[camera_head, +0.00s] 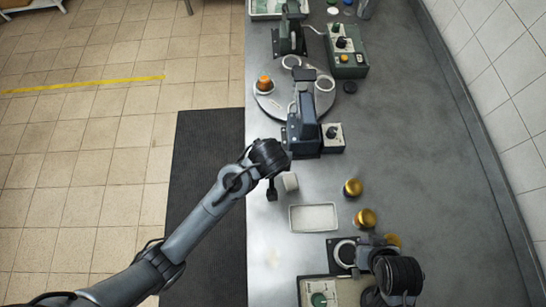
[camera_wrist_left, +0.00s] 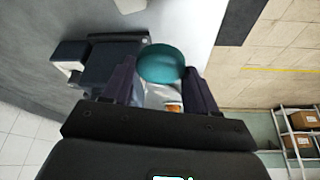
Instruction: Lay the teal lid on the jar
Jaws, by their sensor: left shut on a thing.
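The teal lid (camera_wrist_left: 162,65) is held between the two fingers of my left gripper (camera_wrist_left: 160,85) in the left wrist view. In the head view my left gripper (camera_head: 272,190) hangs over the left edge of the bench, and the lid is hidden there. A small white cup-like vessel (camera_head: 290,182), possibly the jar, stands just right of the left gripper; I cannot see into it. My right gripper (camera_head: 385,280) is at the bottom right of the head view, seen from above, with its fingers hidden.
A white tray (camera_head: 314,218) lies below the vessel, with two gold-topped jars (camera_head: 352,188) (camera_head: 365,218) to its right. A dark machine (camera_head: 303,130) and a round plate (camera_head: 268,104) with an orange-topped item (camera_head: 264,84) stand above. The bench's right side is largely clear.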

